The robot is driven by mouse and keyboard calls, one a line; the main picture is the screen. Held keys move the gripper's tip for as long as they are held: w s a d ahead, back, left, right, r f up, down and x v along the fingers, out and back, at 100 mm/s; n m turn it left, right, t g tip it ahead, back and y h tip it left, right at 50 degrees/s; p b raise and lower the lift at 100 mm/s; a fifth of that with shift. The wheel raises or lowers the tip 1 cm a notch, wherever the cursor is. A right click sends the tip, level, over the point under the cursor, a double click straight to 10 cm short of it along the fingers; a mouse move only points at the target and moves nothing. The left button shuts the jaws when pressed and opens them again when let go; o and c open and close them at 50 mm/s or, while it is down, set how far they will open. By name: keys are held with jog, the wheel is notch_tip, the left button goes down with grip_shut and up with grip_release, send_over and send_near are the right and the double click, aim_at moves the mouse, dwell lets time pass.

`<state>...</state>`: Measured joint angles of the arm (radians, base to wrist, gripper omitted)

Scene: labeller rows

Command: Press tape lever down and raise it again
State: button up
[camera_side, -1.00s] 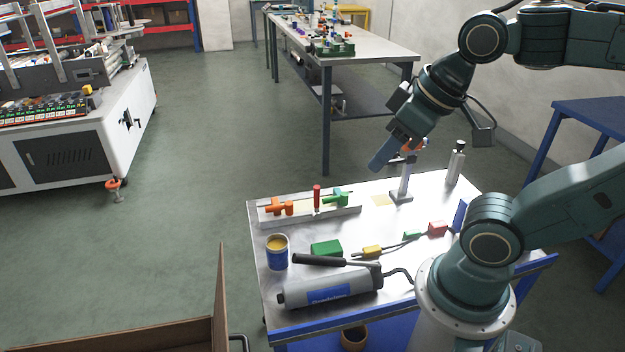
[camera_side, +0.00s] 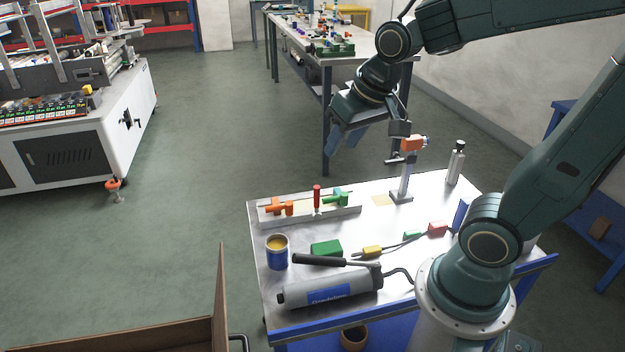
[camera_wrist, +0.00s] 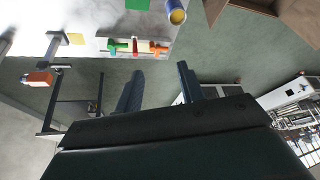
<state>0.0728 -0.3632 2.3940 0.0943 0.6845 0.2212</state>
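A pale rail (camera_side: 300,213) on the metal-topped table carries an orange valve-like handle (camera_side: 279,207), an upright red lever (camera_side: 317,197) and a green handle (camera_side: 337,199). None is labelled, so I cannot tell which is the tape lever. In the wrist view, the red lever (camera_wrist: 135,47) stands between the green handle (camera_wrist: 117,46) and the orange handle (camera_wrist: 158,50). My gripper (camera_side: 344,142) is in the air beyond the table's back edge, apart from the rail. In the wrist view its two fingers (camera_wrist: 160,82) are spread with nothing between them.
A post (camera_side: 404,180) with an orange block (camera_side: 411,143) on top stands close right of my gripper. A silver bottle (camera_side: 455,164), blue can (camera_side: 277,252), green block (camera_side: 326,248) and grey cylinder (camera_side: 330,288) are on the table (camera_side: 425,190).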

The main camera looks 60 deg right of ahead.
jog(key=w+d+f+m+g+h, duration=0.1)
jog(key=w+d+f+m, duration=0.3)
jog(key=w+d+f, duration=0.3)
jog(key=m+g+h, duration=0.1)
jog(key=m+h, duration=0.1)
jog(key=m, duration=0.1)
send_near(317, 195)
notch_tip(317, 195, up, 3)
jog(key=shift+w+d+f, duration=0.2)
jog(key=shift+y, duration=0.3)
jog(key=shift+s+x, duration=0.2)
jog(key=shift+x, duration=6.7)
jog(key=shift+d, duration=0.1)
grip_shut()
